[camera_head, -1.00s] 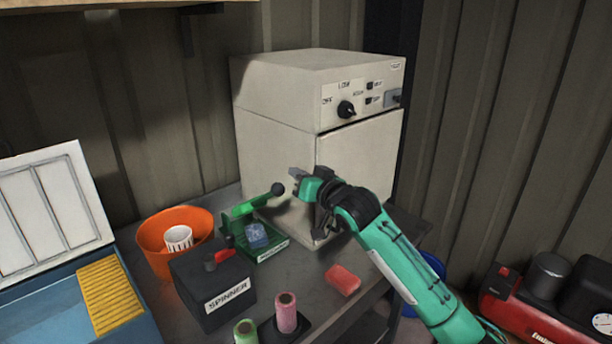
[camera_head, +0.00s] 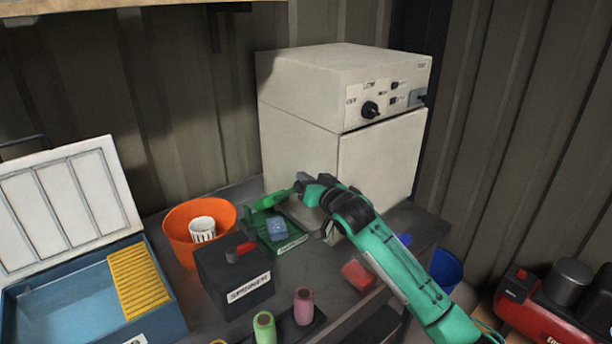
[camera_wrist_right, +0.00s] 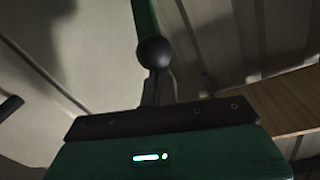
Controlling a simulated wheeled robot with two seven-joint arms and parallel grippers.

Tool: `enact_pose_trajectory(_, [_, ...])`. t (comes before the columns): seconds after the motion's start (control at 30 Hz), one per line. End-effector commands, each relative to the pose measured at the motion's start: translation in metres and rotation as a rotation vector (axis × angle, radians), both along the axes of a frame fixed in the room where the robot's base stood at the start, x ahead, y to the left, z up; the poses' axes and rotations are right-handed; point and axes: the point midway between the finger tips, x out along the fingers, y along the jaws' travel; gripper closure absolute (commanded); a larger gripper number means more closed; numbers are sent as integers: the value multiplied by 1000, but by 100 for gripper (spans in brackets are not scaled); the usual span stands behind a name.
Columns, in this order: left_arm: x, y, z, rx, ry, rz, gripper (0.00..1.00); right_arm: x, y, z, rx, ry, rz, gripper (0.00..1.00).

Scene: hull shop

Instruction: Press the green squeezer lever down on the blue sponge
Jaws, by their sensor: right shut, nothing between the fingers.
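The green squeezer (camera_head: 291,243) stands on the bench, with the blue sponge (camera_head: 276,229) in its tray. Its green lever (camera_head: 271,201) slopes up to the right above the sponge, apart from it. My right gripper (camera_head: 301,181) is shut and empty at the lever's free end and hides the lever's knob in the head view. In the right wrist view the black ball knob (camera_wrist_right: 155,52) and green lever (camera_wrist_right: 146,16) show right at my shut fingers (camera_wrist_right: 158,88). I cannot tell whether they touch. My left gripper is not in view.
A large cream cabinet (camera_head: 300,140) stands close behind. An orange bowl (camera_head: 178,235) with a white cup (camera_head: 202,229) and a black spinner box (camera_head: 225,275) are to the left. A red block (camera_head: 358,275) lies in front, under my right arm.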

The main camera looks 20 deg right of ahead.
Motion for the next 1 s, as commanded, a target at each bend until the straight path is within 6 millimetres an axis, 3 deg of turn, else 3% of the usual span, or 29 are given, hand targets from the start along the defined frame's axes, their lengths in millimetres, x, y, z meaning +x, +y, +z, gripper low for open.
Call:
enact_pose_trajectory(0.27, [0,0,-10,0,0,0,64,-3,-1,-9,7,-15,0,100])
enact_pose_trajectory(0.77, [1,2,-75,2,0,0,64,-37,-14,-64,71,-186,0,100])
enact_pose_trajectory(0.93, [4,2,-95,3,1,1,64,-52,-20,-95,84,-227,-2,100])
enact_pose_trajectory(1.0, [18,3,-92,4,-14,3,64,-60,-22,-112,85,-228,-1,100])
